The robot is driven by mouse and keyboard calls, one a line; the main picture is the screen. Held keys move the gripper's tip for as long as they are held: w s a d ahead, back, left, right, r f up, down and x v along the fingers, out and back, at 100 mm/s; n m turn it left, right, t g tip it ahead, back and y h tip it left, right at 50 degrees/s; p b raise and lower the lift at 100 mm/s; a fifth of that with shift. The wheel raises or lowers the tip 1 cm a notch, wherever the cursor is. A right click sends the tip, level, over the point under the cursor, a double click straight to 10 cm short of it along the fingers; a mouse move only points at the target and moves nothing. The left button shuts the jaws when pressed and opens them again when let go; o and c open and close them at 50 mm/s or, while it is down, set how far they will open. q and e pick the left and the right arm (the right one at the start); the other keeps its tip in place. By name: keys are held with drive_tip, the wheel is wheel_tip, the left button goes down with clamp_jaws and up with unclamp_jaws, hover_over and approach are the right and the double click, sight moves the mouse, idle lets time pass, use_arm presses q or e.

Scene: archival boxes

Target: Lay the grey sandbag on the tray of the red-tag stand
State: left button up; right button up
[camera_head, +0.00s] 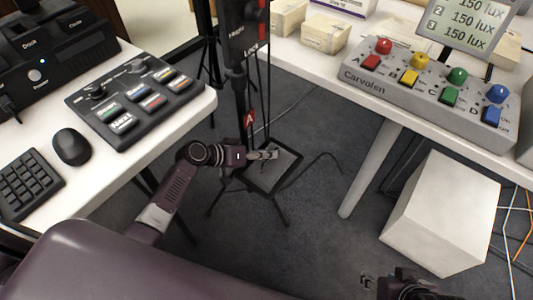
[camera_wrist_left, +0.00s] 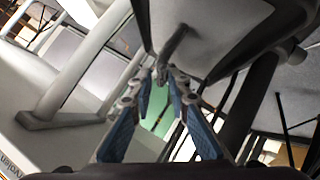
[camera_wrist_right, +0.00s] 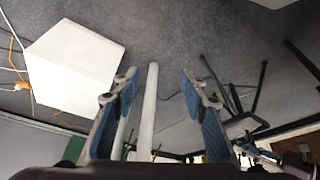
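The stand with the red "A" tag (camera_head: 249,118) stands on the floor between the two tables. Its dark-rimmed tray (camera_head: 264,188) sits low on the stand. My left gripper (camera_head: 272,154) is right over the tray. In the left wrist view its fingertips (camera_wrist_left: 158,76) are close together around a dark grey strap (camera_wrist_left: 176,42). The strap meets a wide grey surface, which seems to be the grey sandbag (camera_wrist_left: 222,32). Whether the sandbag rests fully on the tray is hard to tell. My right gripper (camera_wrist_right: 157,85) is open and empty; it shows at the bottom right of the head view (camera_head: 372,284).
A white block (camera_head: 440,215) is on the floor at the right, near loose cables. A white table leg (camera_head: 370,170) stands right of the stand. The left table holds a control panel (camera_head: 135,95) and mouse (camera_head: 72,146); the right one a button console (camera_head: 430,90).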

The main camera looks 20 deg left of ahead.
use_arm(q)
drive_tip(key=shift+o, duration=0.5)
drive_tip(key=shift+r, duration=0.1)
use_arm(e)
drive_tip(key=shift+r, duration=0.1)
use_arm(q)
drive_tip(key=shift+p+v, duration=0.5)
drive_tip(key=shift+v, duration=0.65)
drive_tip(key=s+d+f+m+g+y, duration=0.1)
drive_tip(key=s+d+g, duration=0.1)
drive_tip(key=s, duration=0.8)
drive_tip(key=s+d+f+m+g+y, duration=0.1)
drive_tip(key=s+m+g+y, duration=0.1)
drive_tip(key=s, duration=0.7)
drive_tip(key=s+a+r+y, duration=0.2)
drive_tip(key=s, duration=0.3)
drive_tip(key=s+a+r+n+y, duration=0.1)
drive_tip(key=s+a+r+y, duration=0.1)
drive_tip(key=s, duration=0.4)
drive_tip(key=shift+a+r+n+g+y+p, duration=0.3)
drive_tip(key=shift+a+r+g+y+p, duration=0.1)
drive_tip(key=shift+a+r+p, duration=0.1)
use_arm(e)
drive_tip(key=shift+s+d+r+g, duration=0.15)
drive_tip(key=shift+s+r+g, duration=0.1)
drive_tip(key=shift+s, duration=0.35)
drive_tip(key=shift+s+d+r+g, duration=0.15)
drive_tip(key=shift+s+g, duration=0.1)
drive_tip(key=shift+s, duration=0.35)
